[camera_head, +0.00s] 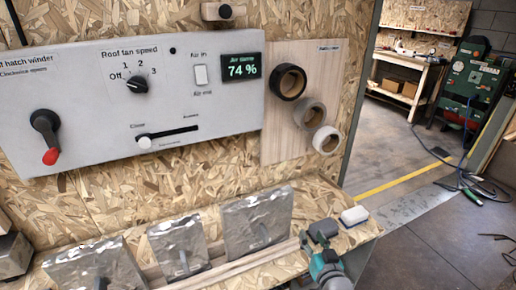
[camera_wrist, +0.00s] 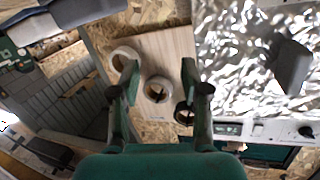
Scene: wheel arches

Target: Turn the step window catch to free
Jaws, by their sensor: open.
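Three silvery foil-faced panels stand in a row along the low ledge in the head view: a left one (camera_head: 95,268), a middle one (camera_head: 178,247) and a right one (camera_head: 257,222). Grey turning handles show on the left and middle panels, the middle handle (camera_head: 183,261) hanging down. No label shows which is the step window catch. A dark grey handle (camera_wrist: 290,65) stands before bright foil in the wrist view. My teal gripper (camera_wrist: 160,80) is open and empty, its fingers apart with tape rolls behind. It is right of the panels in the head view, touching none.
A control panel (camera_head: 110,125) with a red-tipped crank, fan knob, slider and display is above the ledge. Tape rolls (camera_head: 310,113) hang on a pale board. Open floor is at right.

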